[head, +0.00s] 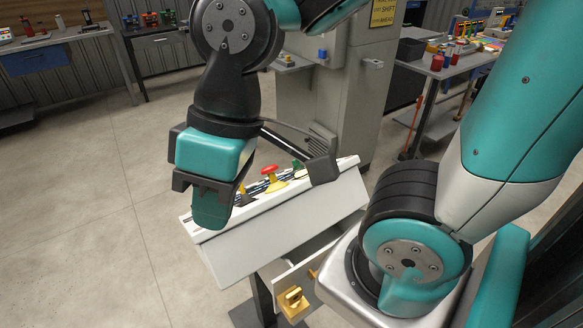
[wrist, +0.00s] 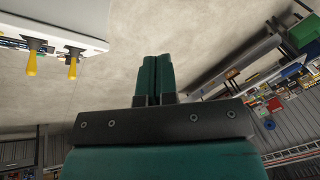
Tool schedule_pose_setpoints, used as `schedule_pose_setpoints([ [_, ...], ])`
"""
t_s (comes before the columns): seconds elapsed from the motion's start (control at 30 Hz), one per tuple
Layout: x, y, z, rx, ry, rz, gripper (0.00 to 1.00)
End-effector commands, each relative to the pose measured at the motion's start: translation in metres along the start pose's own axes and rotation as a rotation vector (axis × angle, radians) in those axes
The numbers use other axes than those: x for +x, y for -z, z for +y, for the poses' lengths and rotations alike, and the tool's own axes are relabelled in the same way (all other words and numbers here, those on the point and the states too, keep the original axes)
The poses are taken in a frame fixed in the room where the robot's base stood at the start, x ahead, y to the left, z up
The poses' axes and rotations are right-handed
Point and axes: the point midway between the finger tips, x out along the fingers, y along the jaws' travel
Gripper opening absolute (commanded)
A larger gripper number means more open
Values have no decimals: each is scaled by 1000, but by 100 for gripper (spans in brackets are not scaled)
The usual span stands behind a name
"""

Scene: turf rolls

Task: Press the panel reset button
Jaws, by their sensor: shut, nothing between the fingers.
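A white sloped control panel (head: 285,225) stands in front of me in the head view. A red mushroom button on a yellow base (head: 270,172) sits on its top face. A small green part (head: 297,165) shows behind my arm; I cannot tell which control is the reset button. My gripper (head: 210,210) is shut and empty at the panel's left end, and it hides part of the top face. In the wrist view my gripper's fingers (wrist: 153,80) are together and apart from the panel (wrist: 60,25), whose edge with two yellow-tipped levers (wrist: 52,66) is at upper left.
A grey cabinet (head: 345,110) stands behind the panel. A workbench with bottles and tools (head: 450,65) is at upper right. An open drawer with a brass-coloured padlock-like part (head: 293,300) is below the panel. The floor (head: 90,200) at left is clear.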

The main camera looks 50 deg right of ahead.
Motion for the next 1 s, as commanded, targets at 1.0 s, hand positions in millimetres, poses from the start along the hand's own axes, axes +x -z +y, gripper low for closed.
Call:
schedule_pose_setpoints([
  [1.0,-27,22,322,548,-574,-197,0],
])
